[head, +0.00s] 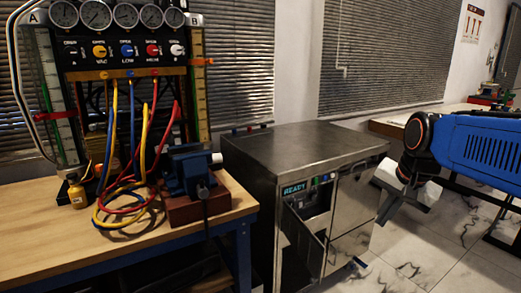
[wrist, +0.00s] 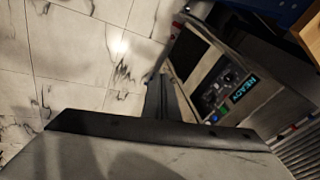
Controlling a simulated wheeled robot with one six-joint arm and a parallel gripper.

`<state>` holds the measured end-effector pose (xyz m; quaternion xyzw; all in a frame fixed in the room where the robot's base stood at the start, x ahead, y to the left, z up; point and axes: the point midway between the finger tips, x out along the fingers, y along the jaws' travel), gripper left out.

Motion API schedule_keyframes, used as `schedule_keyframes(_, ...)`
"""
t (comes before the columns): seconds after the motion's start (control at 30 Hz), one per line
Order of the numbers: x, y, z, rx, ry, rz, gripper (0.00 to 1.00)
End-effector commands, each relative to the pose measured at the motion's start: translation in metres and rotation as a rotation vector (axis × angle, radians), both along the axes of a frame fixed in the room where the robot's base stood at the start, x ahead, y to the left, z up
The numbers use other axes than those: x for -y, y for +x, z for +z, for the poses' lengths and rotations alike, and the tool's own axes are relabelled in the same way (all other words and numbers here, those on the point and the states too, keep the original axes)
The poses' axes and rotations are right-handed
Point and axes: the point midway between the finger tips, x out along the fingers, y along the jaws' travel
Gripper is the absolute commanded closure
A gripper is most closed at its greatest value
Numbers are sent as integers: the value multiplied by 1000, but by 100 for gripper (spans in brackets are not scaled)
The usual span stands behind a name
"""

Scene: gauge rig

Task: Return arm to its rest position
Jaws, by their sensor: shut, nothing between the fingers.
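My arm (head: 475,140) comes in from the right edge of the head view, with a blue link and a black wrist joint. My gripper (head: 392,200) hangs at its end, pale grey, pointing down beside the right side of the metal cabinet (head: 300,150). It is shut and holds nothing. Whether it touches the cabinet cannot be told.
The cabinet's small door (head: 304,240) stands open below a lit READY display (head: 293,189), which also shows in the wrist view (wrist: 245,90). A workbench (head: 225,205) at left carries a gauge panel (head: 125,55), coloured hoses and a blue vise (head: 190,172). Marble floor (head: 400,260) lies at right.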

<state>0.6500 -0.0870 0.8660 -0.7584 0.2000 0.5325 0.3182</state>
Motion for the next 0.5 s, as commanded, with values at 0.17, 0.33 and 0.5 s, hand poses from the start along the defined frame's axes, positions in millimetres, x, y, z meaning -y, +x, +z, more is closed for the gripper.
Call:
schedule_keyframes(0.17, -10, -59, -28, 25, -103, 230, 100)
schedule_keyframes(0.33, -15, -108, -60, 45, -203, 444, 100)
schedule_keyframes(0.5, -17, -143, -88, 59, -280, 611, 100)
